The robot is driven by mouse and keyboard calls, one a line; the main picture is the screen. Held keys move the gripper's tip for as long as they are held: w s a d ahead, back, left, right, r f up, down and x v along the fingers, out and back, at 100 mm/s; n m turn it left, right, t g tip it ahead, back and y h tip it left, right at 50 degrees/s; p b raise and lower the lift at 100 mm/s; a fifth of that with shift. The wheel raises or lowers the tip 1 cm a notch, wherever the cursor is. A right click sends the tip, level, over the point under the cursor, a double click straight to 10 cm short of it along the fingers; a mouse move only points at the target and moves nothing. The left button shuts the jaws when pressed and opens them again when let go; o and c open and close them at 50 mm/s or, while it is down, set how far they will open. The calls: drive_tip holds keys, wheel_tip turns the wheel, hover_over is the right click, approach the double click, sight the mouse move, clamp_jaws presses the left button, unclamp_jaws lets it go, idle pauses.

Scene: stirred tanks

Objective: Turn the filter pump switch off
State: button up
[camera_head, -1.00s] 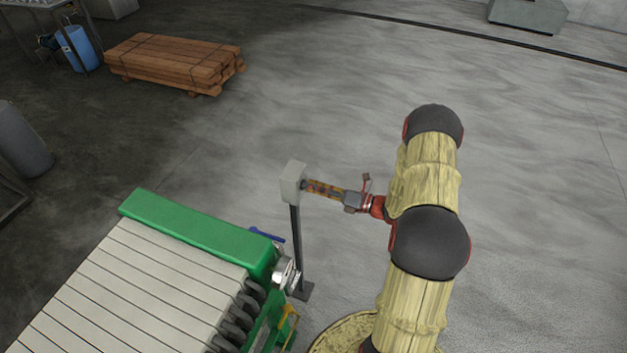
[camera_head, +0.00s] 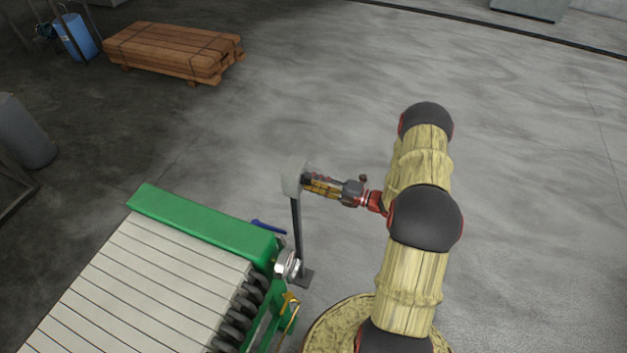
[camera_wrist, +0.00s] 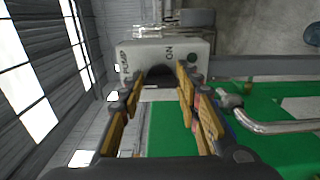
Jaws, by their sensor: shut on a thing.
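The filter pump switch box (camera_head: 291,184) is a pale grey box on a thin dark post beside the green-framed filter press. In the wrist view the box face (camera_wrist: 140,51) fills the upper middle, with lettering including "ON" and what looks like "PUMP". A dark rounded switch knob (camera_wrist: 157,76) shows on it between my fingertips. My gripper (camera_head: 305,181) reaches the box from the right in the head view. In the wrist view my gripper (camera_wrist: 160,80) has its yellow-and-dark fingers either side of the knob, shut on it. The knob's exact pointing direction is hidden.
The green filter press (camera_head: 205,222) with pale plates stands left of the post. A blue lever (camera_head: 268,227) and a metal fitting (camera_head: 287,265) stick out near the post. Stacked timber (camera_head: 172,50) lies far left. The floor behind and right of my arm is clear.

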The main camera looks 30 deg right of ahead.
idle(0.5)
drive_tip(key=o, duration=1.2)
drive_tip(key=shift+c, duration=0.2)
drive_tip(key=shift+d, duration=0.1)
drive_tip(key=v, duration=1.2)
